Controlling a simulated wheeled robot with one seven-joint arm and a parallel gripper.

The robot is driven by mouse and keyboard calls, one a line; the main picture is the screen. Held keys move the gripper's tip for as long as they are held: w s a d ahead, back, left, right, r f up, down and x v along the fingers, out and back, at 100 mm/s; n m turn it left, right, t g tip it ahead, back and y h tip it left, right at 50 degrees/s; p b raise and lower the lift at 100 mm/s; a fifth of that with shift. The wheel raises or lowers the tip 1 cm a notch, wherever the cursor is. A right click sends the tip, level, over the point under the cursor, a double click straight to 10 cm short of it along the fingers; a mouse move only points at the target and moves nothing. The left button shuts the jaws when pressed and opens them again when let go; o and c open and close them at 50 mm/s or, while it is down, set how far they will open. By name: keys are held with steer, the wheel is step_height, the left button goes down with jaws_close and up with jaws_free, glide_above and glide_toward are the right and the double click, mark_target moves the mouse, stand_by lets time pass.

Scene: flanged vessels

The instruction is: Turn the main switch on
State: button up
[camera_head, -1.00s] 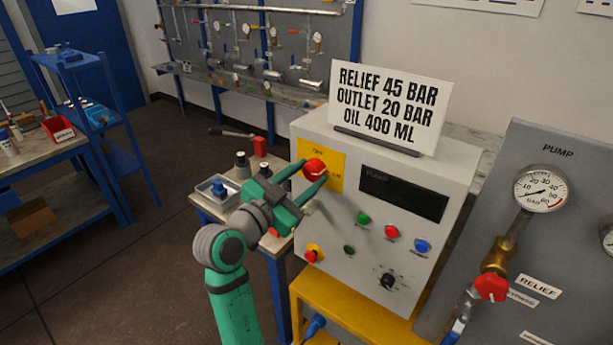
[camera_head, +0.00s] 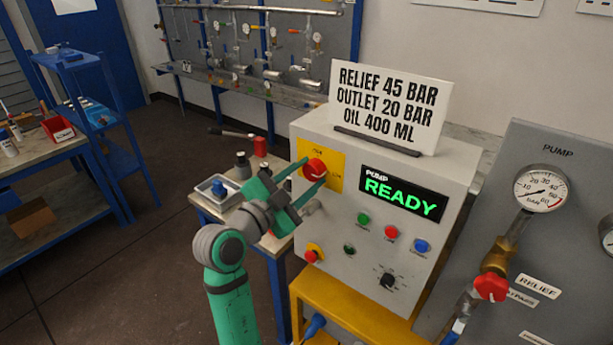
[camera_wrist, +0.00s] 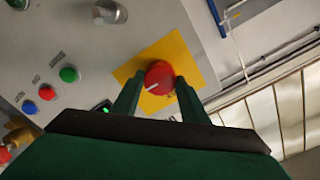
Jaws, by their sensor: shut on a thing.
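The main switch is a round red knob (camera_head: 315,168) with a white pointer mark, on a yellow plate (camera_head: 335,178) at the upper left of the grey control box (camera_head: 305,205). My gripper (camera_head: 308,174) is shut on the knob, one green finger on each side. In the wrist view the knob (camera_wrist: 159,76) sits between the two fingertips, with its white mark pointing down-left. The box display (camera_head: 402,195) shows "PUMP READY" in lit letters.
Green, red and blue buttons (camera_head: 391,232), a black dial (camera_head: 387,281) and a red stop button (camera_head: 312,254) are below. A sign (camera_head: 390,103) stands on top. The pump panel (camera_head: 550,172) with gauge is at right. A small bench (camera_head: 208,206) is close by my arm.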

steer(key=shift+a, duration=0.1)
steer(key=o, duration=1.1)
steer(key=shift+c, duration=0.2)
steer(key=v, duration=1)
steer(key=shift+s+a, duration=0.15)
steer(key=shift+s, duration=0.25)
